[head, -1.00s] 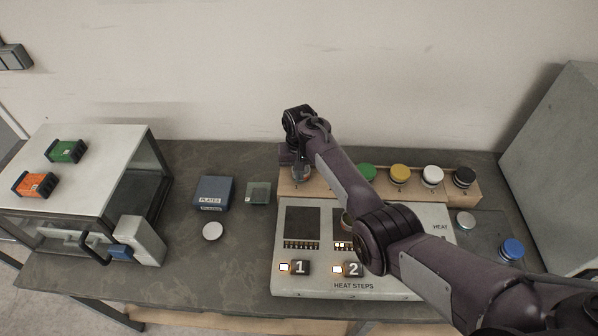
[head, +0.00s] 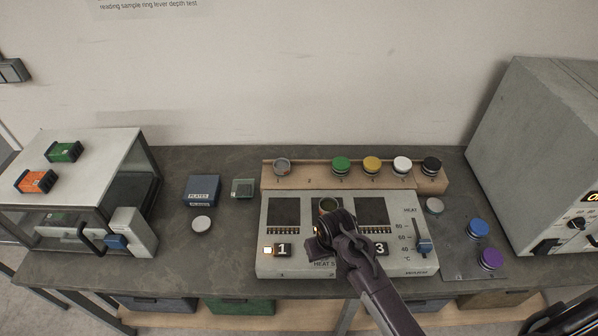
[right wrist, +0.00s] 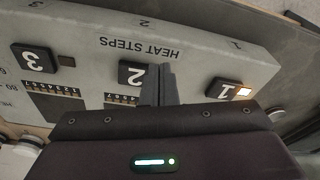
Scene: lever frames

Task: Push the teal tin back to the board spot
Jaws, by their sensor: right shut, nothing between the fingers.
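The wooden board (head: 311,181) behind the panel has a bare place between the grey tin (head: 281,166) and the green tin (head: 341,164). My right gripper (right wrist: 167,75) is shut and empty, with its fingertips beside button 2 (right wrist: 133,74) in the right wrist view. Whether they touch it is unclear. My left gripper is not in view.
Yellow (head: 372,164), white (head: 401,165) and black (head: 431,165) tins stand on the board. A large grey cabinet (head: 520,150) bounds the right. A glass-fronted box (head: 75,175) stands left.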

